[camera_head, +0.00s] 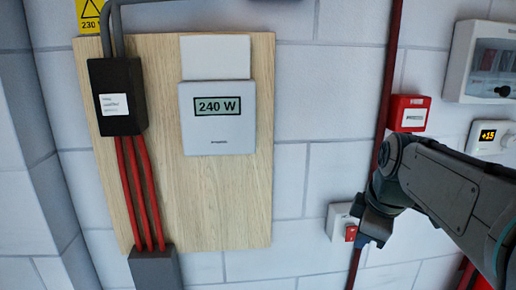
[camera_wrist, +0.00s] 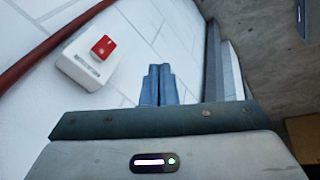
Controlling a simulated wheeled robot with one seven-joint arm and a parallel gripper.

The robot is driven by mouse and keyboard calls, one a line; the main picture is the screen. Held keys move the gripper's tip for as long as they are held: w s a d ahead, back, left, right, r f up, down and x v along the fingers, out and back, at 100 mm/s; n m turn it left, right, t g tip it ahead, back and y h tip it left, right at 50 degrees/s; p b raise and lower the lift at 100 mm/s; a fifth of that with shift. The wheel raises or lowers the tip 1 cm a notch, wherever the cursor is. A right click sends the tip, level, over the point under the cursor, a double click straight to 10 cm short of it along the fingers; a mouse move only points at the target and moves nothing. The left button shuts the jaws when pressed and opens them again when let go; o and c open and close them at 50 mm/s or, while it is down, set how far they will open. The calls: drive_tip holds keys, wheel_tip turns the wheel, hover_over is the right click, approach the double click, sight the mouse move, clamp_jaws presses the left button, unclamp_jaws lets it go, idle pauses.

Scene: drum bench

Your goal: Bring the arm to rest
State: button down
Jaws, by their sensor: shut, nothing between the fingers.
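My gripper (camera_head: 371,238) is at the lower right of the head view, at the end of my arm, in front of the block wall. In the wrist view my gripper (camera_wrist: 159,72) shows its two fingers together, with nothing between them. A white switch box (camera_head: 341,222) with a red rocker is on the wall just left of my gripper in the head view. The box also shows at the upper left of the wrist view (camera_wrist: 88,72). I cannot tell whether the gripper touches the wall or box.
A wooden board (camera_head: 215,205) carries a meter (camera_head: 217,133) reading 240 W and a black box (camera_head: 116,118) with red cables. A red pipe (camera_head: 388,90) runs down the wall near my gripper. A red box (camera_head: 408,112) and a dial unit (camera_head: 488,138) are above my arm.

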drive_tip(key=s+a+f+m, duration=0.6)
drive_tip(key=s+f+m, duration=0.5)
drive_tip(key=m, duration=0.1)
drive_tip(key=shift+s+f+g+h, duration=0.3)
drive_tip(key=shift+s+f, duration=0.05)
drive_tip(key=shift+f, duration=0.05)
